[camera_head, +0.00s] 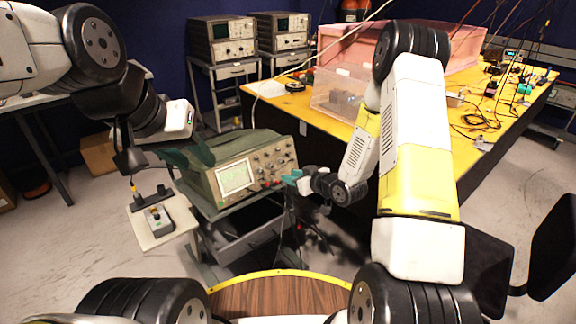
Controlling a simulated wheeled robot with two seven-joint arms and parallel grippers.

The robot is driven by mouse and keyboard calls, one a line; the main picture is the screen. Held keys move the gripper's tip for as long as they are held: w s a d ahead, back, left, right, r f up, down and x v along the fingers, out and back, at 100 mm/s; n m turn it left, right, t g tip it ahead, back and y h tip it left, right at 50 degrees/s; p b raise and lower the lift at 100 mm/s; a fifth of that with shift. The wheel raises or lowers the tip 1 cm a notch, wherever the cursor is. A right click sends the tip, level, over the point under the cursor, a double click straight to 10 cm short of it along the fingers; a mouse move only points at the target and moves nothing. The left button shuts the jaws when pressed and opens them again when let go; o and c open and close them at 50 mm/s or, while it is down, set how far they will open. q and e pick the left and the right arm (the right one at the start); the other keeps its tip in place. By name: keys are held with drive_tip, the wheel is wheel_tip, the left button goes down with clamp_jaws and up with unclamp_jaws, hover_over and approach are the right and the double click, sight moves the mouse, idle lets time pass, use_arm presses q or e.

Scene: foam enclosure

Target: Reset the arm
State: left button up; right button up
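My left arm comes in from the upper left. Its gripper (130,162) is a dark shape pointing down, above a light board (163,232) that carries a small grey device (157,216). Whether it touches anything, and whether its fingers are apart, is too small to tell. My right arm bends down from the upper right. Its gripper (298,181) points left, close to the lower right of the front panel of a green oscilloscope (203,186). Its fingertips look teal and small. I cannot tell whether they are apart or touch the panel.
The oscilloscope stands on a dark cart (240,243). Behind my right arm is a workbench (330,118) with a clear box (337,93), a pink case (440,45) and loose cables. Other instruments (222,41) stand at the back. A black chair (553,250) is at the right.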

drive_tip(key=s+d+r+m+g+h, duration=0.1)
drive_tip(key=s+d+r+m+h, duration=0.3)
drive_tip(key=r, duration=0.6)
drive_tip(key=s+d+r+n+h, duration=0.1)
drive_tip(key=s+d+r+h, duration=0.1)
drive_tip(key=d+r, duration=0.5)
drive_tip(key=s+a+r+m+g, duration=0.1)
drive_tip(key=s+r, duration=0.4)
drive_tip(key=s, duration=0.7)
drive_tip(key=s+a+r+m+g, duration=0.1)
drive_tip(key=s+r, duration=0.5)
drive_tip(key=s, duration=0.7)
drive_tip(key=shift+r+m+g, duration=0.2)
drive_tip(key=shift+m+g, duration=0.6)
drive_tip(key=shift+g, duration=0.1)
drive_tip(key=shift+w, duration=0.15)
